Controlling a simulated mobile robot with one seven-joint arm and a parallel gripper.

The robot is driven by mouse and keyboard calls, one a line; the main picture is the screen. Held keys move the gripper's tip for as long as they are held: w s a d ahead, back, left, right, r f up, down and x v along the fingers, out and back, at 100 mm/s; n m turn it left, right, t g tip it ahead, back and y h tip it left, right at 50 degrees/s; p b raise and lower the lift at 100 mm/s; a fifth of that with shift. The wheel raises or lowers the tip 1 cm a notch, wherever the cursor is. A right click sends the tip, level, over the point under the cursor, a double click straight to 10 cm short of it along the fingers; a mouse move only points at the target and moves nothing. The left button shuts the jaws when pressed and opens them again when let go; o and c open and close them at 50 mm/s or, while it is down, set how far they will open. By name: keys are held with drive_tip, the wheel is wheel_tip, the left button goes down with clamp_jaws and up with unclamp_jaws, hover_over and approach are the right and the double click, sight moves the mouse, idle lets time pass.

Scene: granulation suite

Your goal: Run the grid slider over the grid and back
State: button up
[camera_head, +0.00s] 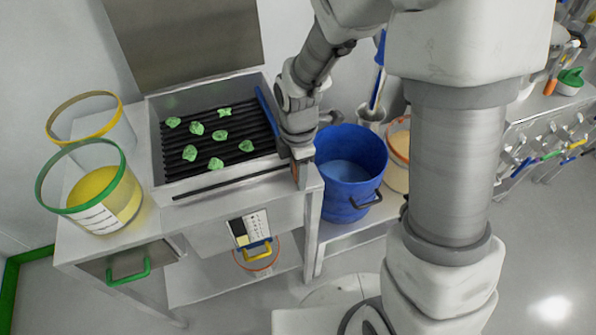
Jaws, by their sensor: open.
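The grid (207,150) is a set of dark parallel bars in a grey metal frame, with several green lumps (216,164) scattered on it. The grid slider appears to be the blue bar (266,111) at the grid's right side; its near part is hidden behind my arm. My gripper (301,174) points down at the front right corner of the frame, close to the right end of a dark slot (232,180) in the front edge. It is open. I cannot tell whether a slider handle is between its fingers.
Two clear tubs stand left of the grid, one green-rimmed with yellow powder (94,191), one yellow-rimmed (84,101). A blue bucket (346,172) stands close right of my gripper. A raised grey panel (185,40) stands behind the grid. A control panel (249,229) is below.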

sight(184, 216)
clamp_jaws()
drive_tip(key=shift+a, duration=0.15)
drive_tip(key=shift+s+a+b, duration=0.15)
drive_tip(key=shift+s+a, duration=0.5)
drive_tip(key=shift+a, duration=1.55)
drive_tip(key=shift+s+a+b, duration=0.15)
drive_tip(key=shift+s+a, duration=0.5)
drive_tip(key=shift+a, duration=1.6)
drive_tip(key=shift+s+a+b, duration=0.15)
drive_tip(key=shift+s+a, duration=0.5)
drive_tip(key=shift+a, duration=1.65)
drive_tip(key=shift+s+a+r, duration=0.1)
drive_tip(key=shift+s+a, duration=0.45)
drive_tip(key=shift+a, duration=1.35)
drive_tip(key=shift+s+a+f, duration=0.1)
drive_tip(key=shift+s+a, duration=0.45)
drive_tip(key=shift+a, duration=1.35)
drive_tip(key=shift+s+a+r, duration=0.1)
drive_tip(key=shift+s+a, duration=0.45)
drive_tip(key=shift+a, duration=1.35)
